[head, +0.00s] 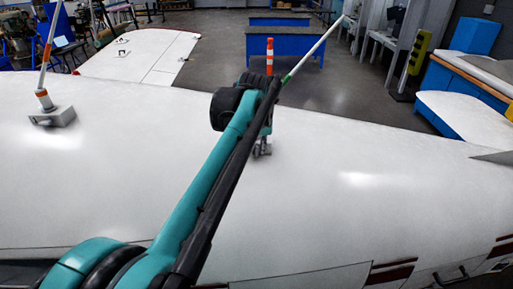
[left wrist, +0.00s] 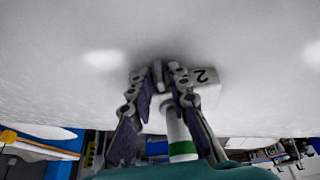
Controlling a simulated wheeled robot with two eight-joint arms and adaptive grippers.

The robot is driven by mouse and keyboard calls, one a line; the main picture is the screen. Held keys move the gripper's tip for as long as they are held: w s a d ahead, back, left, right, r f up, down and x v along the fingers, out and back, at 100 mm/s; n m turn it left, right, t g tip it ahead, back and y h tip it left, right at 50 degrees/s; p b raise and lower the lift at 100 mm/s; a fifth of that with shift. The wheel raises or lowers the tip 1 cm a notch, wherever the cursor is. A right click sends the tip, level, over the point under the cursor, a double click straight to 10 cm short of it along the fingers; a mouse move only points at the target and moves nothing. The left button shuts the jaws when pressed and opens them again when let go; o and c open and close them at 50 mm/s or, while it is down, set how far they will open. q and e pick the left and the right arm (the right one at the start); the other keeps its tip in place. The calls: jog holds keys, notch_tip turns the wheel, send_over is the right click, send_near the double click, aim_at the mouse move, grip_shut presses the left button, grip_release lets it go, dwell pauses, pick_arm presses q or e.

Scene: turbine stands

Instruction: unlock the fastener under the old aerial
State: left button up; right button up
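A white aerial with a green band (head: 305,57) rises from the white curved body, leaning right in the head view. My left arm hides its lower part. In the left wrist view the green-banded aerial (left wrist: 181,150) stands on a pale base (left wrist: 207,88) marked "2". My left gripper (left wrist: 157,74) is at this base, its two fingers apart. A small grey metal piece, perhaps the fastener (left wrist: 158,76), shows between the fingertips; no firm grip on it is visible. In the head view the left gripper (head: 262,150) is close to the white surface. My right gripper is not in view.
Another aerial with an orange band (head: 46,60) stands on a grey base (head: 52,116) at the left. The white surface (head: 370,180) is clear to the right. Blue benches (head: 290,47) and an orange-and-white post (head: 269,52) stand beyond it.

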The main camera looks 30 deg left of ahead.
pick_arm(q)
jog(key=v, duration=1.2)
jog(key=shift+w+f, duration=0.1)
